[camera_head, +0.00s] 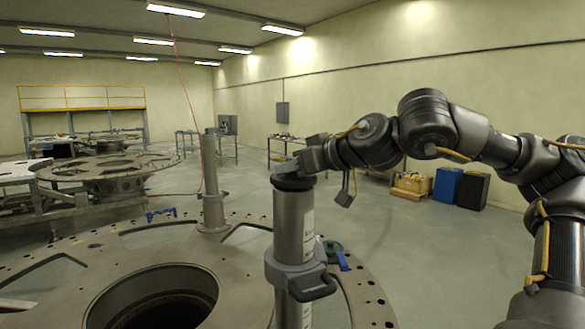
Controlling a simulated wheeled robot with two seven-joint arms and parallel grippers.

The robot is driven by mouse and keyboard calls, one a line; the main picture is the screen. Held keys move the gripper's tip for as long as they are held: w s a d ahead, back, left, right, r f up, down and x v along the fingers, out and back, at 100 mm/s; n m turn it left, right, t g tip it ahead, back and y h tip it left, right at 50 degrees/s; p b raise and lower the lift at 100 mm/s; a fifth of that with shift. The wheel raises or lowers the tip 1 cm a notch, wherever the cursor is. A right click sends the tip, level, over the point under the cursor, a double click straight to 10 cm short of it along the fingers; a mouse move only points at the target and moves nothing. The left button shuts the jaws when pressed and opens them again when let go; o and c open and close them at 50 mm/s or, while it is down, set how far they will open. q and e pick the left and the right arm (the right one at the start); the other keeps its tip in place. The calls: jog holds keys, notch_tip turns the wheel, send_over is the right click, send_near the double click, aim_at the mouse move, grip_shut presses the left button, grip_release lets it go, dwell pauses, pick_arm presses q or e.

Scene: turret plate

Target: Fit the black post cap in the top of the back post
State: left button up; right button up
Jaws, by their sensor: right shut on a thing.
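The near grey post (293,225) stands upright on the turret plate (90,262), with a white label on its side. The black post cap (291,184) shows as a dark, slightly wider disc at the top of this post. I cannot tell how deep it sits. My right gripper (297,167) reaches in from the right, just above the post top, and is shut on the cap. Its fingertips are small and partly hidden. A thinner post (211,180) stands farther back on the plate, to the left. My left gripper is not in view.
A grey clamp with a dark handle (296,268) surrounds the near post. A green and blue item (338,254) lies behind it. The plate has a large central hole. A red cable hangs near the thinner post. Blue and black bins (447,185) stand by the right wall.

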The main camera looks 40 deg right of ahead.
jog(key=shift+f+b, duration=0.5)
jog(key=shift+b, duration=0.05)
jog(key=o, duration=0.8)
jog(key=shift+b+v, duration=0.75)
jog(key=shift+v, duration=4.8)
